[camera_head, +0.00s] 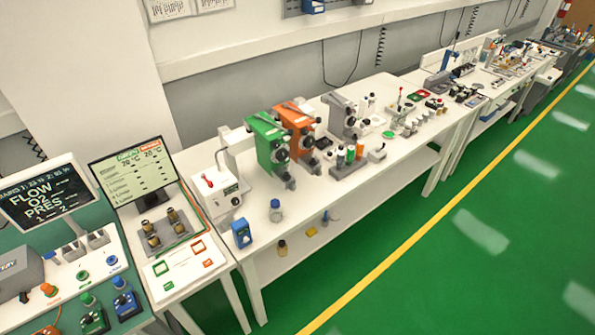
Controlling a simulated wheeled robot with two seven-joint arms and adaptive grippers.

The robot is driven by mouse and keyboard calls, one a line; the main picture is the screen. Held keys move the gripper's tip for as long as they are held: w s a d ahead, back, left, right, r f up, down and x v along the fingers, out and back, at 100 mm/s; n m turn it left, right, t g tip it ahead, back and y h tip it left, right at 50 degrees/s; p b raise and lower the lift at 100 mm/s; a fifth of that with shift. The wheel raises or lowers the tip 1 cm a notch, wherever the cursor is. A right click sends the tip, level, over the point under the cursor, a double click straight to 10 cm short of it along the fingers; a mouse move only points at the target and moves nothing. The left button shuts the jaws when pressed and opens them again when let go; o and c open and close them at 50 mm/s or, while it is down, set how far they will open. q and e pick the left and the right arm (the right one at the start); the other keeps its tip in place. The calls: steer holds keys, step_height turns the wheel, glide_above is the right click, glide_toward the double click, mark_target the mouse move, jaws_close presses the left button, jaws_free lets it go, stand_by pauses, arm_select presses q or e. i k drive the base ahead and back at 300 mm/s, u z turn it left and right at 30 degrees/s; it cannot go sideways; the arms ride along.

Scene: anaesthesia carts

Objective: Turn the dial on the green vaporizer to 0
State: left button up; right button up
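The green vaporizer (267,146) stands on the long white table, at the left of a row of similar machines. Its dark dial (281,155) is on the front right face. The dial's marks are too small to read, so its setting cannot be told. The orange vaporizer (296,122) stands just behind it to the right. Neither of my grippers shows in the head view.
A grey machine (341,117) is to the right. The green floor (470,200) in front is clear.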

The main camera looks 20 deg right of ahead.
mark_target(281, 155)
steer(key=z, duration=0.35)
steer(key=i, duration=1)
steer(key=u, duration=0.4)
